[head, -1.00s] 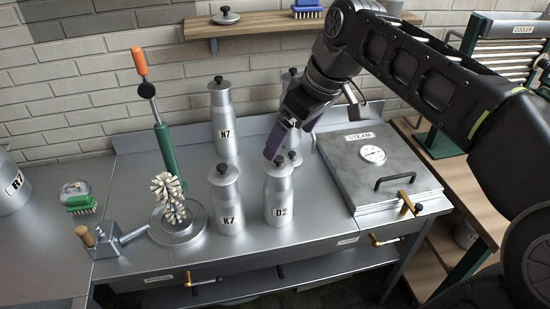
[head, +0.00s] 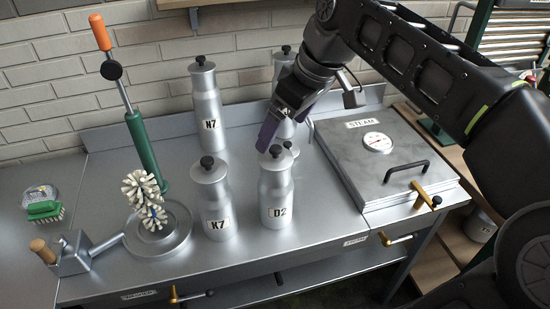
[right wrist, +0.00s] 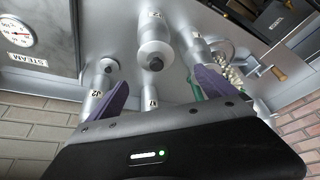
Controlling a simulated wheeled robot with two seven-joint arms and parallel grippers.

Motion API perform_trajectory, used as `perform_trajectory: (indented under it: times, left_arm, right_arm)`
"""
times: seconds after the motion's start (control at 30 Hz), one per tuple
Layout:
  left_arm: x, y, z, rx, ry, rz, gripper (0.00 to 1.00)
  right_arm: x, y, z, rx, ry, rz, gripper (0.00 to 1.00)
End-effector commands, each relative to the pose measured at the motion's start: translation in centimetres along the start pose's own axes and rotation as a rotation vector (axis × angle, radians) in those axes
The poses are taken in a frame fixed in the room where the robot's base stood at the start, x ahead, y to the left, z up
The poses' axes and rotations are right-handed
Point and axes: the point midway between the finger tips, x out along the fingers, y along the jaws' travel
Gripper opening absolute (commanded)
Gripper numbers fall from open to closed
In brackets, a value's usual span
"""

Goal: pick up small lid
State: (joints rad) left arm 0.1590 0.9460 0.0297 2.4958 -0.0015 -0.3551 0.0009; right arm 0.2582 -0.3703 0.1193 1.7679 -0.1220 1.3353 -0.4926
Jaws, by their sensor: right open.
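My right gripper (head: 265,143) has purple fingers, is open, and hangs just above and behind D2's lid. In the right wrist view the two fingers (right wrist: 160,82) stand wide apart with nothing between them gripped, and D2's lid (right wrist: 155,55) lies beyond them. My left gripper is out of view.
Bottles K7 (head: 214,200) and N7 (head: 207,105) stand left, and another bottle (head: 284,62) stands behind my gripper. The steam box (head: 352,170) is to the right. Bench in front of K7 is clear.

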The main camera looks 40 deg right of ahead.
Motion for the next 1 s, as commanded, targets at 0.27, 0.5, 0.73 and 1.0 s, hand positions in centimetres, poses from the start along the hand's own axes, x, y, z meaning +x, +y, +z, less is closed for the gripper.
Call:
perform_trajectory:
  times: [0.27, 0.5, 0.73, 1.0]
  left_arm:
    - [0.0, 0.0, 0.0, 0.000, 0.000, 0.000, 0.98]
    - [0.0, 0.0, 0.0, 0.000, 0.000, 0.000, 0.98]
    - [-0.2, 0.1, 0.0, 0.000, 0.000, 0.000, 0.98]
    - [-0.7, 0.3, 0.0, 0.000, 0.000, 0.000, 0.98]
  right_arm:
    - [2.2, 0.0, 0.1, 0.000, -0.002, -0.001, 0.95]
    - [2.6, 0.1, 0.0, 0.000, 0.000, 0.000, 0.95]
    - [3.4, 0.1, 0.1, 0.001, -0.003, -0.002, 0.95]
    - [7.2, 0.5, 0.3, 0.001, -0.004, -0.002, 0.95]
